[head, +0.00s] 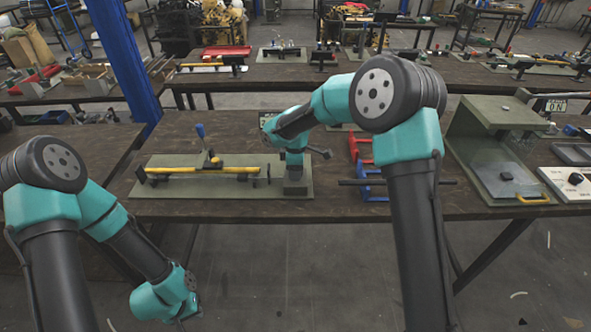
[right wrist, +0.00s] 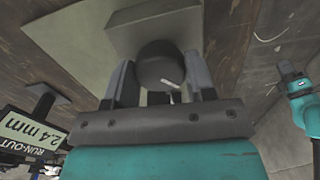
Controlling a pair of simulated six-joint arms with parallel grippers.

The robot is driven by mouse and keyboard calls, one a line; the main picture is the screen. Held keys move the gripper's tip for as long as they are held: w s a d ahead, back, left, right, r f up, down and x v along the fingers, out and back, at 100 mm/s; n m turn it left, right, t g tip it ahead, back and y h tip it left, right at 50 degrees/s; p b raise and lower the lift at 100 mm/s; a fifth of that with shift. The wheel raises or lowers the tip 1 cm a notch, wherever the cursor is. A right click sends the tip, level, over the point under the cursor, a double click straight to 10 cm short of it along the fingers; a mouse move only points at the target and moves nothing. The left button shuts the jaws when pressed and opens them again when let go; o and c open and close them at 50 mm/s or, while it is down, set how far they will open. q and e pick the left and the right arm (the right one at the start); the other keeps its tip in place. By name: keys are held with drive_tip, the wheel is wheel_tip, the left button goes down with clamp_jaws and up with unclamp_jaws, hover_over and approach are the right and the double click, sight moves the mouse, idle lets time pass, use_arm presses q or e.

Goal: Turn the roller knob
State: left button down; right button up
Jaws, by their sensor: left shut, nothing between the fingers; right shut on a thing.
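The roller knob (right wrist: 158,64) is black and round with a pale mark on its face. It sits on a grey-green block (right wrist: 150,28), which shows in the head view (head: 295,189) at the right end of a green baseplate (head: 225,208). My right gripper (right wrist: 160,72) has one finger on each side of the knob and is shut on it. In the head view my right gripper (head: 295,170) is above the block, and the knob is hidden there. A yellow rod (head: 205,170) lies on supports along the plate. My left gripper (head: 182,321) is shut and empty, low in front of the table.
A sign reading "RUN-OUT 2.4 mm" (right wrist: 32,130) is near the plate. Red (head: 360,148) and blue (head: 370,183) stands and a green press frame (head: 495,150) are to the right. Bare tabletop lies behind the plate.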

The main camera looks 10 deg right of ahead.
drive_tip(key=m, duration=0.4)
drive_tip(key=shift+m, duration=2.5)
drive_tip(key=o, duration=0.9)
drive_tip(key=shift+r, duration=0.15)
wheel_tip(320, 180, up, 17)
drive_tip(key=shift+r, duration=0.1)
